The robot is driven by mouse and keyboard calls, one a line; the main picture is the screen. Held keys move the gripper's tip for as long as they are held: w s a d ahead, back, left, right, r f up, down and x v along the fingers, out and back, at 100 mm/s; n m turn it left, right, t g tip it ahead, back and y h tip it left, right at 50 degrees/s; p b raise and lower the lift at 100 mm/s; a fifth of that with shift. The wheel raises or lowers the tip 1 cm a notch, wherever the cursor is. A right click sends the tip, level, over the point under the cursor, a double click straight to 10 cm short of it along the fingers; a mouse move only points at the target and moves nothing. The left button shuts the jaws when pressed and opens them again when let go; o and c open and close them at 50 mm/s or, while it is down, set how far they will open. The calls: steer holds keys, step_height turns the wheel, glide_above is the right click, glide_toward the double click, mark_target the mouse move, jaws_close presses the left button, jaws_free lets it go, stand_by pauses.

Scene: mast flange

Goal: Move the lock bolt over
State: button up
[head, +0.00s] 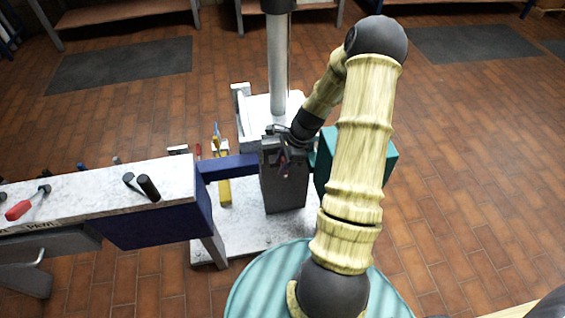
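My gripper (284,160) is small and dark in the head view, at the top of a dark grey block (284,192) near the foot of the mast. The grey mast (278,65) rises upright from a pale base behind the block. I cannot pick out the lock bolt with certainty; it may be hidden by my gripper and wrist. The fingers blend into the dark parts around them, so I cannot tell whether they are open, shut or touching anything.
A pale bench top (95,203) at the left carries a red-handled tool (19,210) and a black-handled tool (148,188). A blue beam (230,167) runs from it to the block. A teal box (391,160) stands behind my arm. The tiled floor (480,180) at right is clear.

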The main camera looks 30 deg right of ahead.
jaws_close()
steer(key=s+p, duration=0.1)
steer(key=s, duration=0.1)
steer(key=s+a+p, duration=0.1)
steer(key=s, duration=0.2)
steer(key=shift+s+a+f, duration=0.1)
steer(key=shift+s+a, duration=0.05)
steer(key=shift+a, duration=0.05)
steer(key=shift+o, duration=1.7)
jaws_free()
steer(key=shift+s, duration=0.1)
